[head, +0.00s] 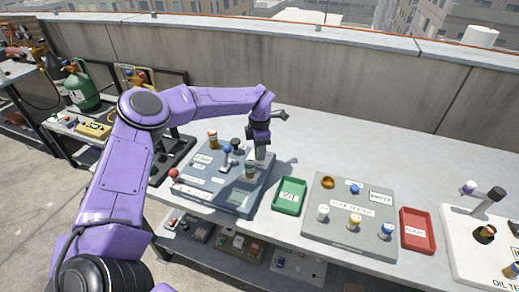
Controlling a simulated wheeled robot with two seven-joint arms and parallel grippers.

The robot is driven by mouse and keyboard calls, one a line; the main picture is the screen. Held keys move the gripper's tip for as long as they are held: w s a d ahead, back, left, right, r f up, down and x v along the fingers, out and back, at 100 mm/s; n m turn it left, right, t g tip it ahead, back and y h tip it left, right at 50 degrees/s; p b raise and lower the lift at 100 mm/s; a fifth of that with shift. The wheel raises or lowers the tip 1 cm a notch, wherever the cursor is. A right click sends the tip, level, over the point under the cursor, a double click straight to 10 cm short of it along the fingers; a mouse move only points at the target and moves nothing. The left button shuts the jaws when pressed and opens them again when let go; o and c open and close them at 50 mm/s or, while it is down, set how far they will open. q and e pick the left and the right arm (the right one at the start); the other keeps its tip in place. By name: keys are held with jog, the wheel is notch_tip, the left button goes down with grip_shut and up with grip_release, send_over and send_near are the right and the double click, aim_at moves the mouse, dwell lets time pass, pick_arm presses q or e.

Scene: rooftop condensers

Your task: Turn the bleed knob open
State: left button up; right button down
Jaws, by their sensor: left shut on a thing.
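A blue-grey panel (205,190) lies on the bench, with several knobs and white labels too small to read. My left gripper (261,154) points down over the panel's far right part and is shut on a knob there. The fingers mostly hide that knob, and I cannot read whether its label says bleed. A blue-topped lever (227,150), a black knob (235,143) and an orange-brown knob (213,136) stand to its left. A green-and-tan knob (250,170) is just nearer. A red knob (174,174) sits at the panel's left edge. My right gripper is not in view.
A green tray (289,207), a grey panel with several knobs (338,234) and a red tray (419,244) stand to the right. A white oil test board (460,255) is at far right. The bench behind them is clear up to the parapet wall (330,85).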

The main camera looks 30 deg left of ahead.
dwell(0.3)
pick_arm(q)
jog(key=o, duration=1)
jog(key=shift+o, duration=0.2)
notch_tip(320, 180, up, 11)
jog(key=b, duration=0.2)
jog(key=shift+f, duration=0.2)
jog(key=shift+d+f, duration=0.1)
